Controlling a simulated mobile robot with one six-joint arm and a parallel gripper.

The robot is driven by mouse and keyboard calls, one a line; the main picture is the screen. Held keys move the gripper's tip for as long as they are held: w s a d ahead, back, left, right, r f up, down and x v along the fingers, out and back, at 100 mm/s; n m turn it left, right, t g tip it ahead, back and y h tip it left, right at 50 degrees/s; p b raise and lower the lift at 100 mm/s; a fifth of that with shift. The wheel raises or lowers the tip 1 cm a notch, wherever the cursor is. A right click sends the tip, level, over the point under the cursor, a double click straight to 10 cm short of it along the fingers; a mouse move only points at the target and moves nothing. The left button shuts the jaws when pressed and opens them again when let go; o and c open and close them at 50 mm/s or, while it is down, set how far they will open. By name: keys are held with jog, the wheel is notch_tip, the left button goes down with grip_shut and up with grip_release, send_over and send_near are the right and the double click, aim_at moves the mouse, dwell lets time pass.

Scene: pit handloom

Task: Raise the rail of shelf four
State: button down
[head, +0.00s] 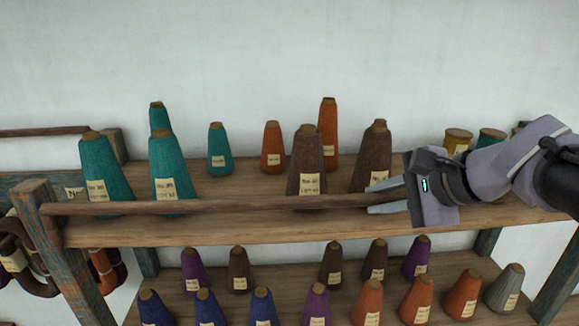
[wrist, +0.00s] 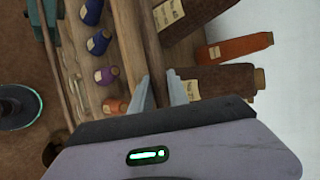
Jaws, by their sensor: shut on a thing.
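The rail (head: 240,206) is a thin brown wooden bar along the front of the upper shelf (head: 250,232) in the head view. Its left end meets the worn blue-brown post (head: 38,190). My gripper (head: 370,199) is at the rail's right part, with one finger above and one below it, shut on the rail. In the wrist view my gripper's fingers (wrist: 159,75) straddle the rail (wrist: 153,55). The rail's stretch behind the gripper and its right end are partly hidden by my arm.
Teal cones (head: 104,170), orange cones (head: 328,125) and brown cones (head: 306,165) stand on the shelf behind the rail, one brown cone close to my gripper. The shelf below holds several cones (head: 420,300). Dark hanks (head: 15,265) hang at the left.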

jog(key=c, duration=1.4)
grip_release()
jog(key=shift+f, duration=0.1)
jog(key=shift+o, duration=0.6)
jog(key=shift+w, duration=0.3)
jog(key=shift+s, duration=0.15)
jog(key=p+v, duration=0.2)
jog(key=v, duration=1.5)
jog(key=shift+s+r, duration=0.2)
